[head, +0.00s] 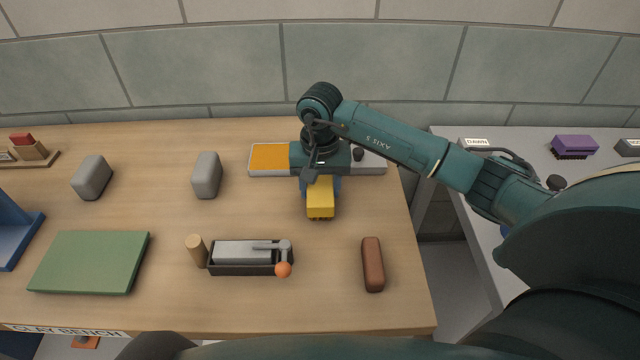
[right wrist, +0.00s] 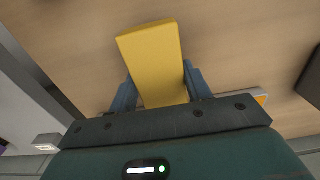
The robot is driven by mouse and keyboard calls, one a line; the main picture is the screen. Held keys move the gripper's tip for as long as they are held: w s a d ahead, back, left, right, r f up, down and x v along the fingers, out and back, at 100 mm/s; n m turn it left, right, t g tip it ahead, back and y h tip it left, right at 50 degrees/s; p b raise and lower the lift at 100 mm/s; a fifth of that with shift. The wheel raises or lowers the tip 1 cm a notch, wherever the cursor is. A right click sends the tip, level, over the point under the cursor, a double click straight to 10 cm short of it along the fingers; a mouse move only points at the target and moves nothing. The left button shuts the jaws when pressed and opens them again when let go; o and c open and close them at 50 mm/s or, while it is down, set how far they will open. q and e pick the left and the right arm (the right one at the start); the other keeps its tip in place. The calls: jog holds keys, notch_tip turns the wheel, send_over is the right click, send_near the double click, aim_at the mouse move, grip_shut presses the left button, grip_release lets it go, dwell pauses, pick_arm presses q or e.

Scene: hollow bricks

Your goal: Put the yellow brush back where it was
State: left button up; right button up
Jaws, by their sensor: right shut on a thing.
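The yellow brush (head: 320,199) is in my right gripper (head: 320,182), held over the wooden bench (head: 220,310) with its dark bristles pointing down. In the right wrist view the yellow brush (right wrist: 153,58) sits between the two blue fingers of my right gripper (right wrist: 158,88), which are shut on it. The gripper is in front of a tray (head: 268,158) with an orange panel at the back of the bench and hides part of it. My left gripper is not in view.
A brown bar (head: 373,265) and a dark box with a grey block and crank (head: 245,255) lie nearer the front. Grey blocks (head: 207,175) and a green slab (head: 90,262) are left. A purple brush (head: 573,146) is on the grey right-hand surface (head: 495,255), across a gap.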

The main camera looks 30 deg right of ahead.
aim_at(320, 186)
jog(key=shift+f, duration=0.2)
jog(key=o, duration=0.9)
jog(key=shift+r, duration=0.1)
notch_tip(320, 186, up, 12)
jog(key=shift+r+b, duration=0.15)
jog(key=shift+b, duration=0.7)
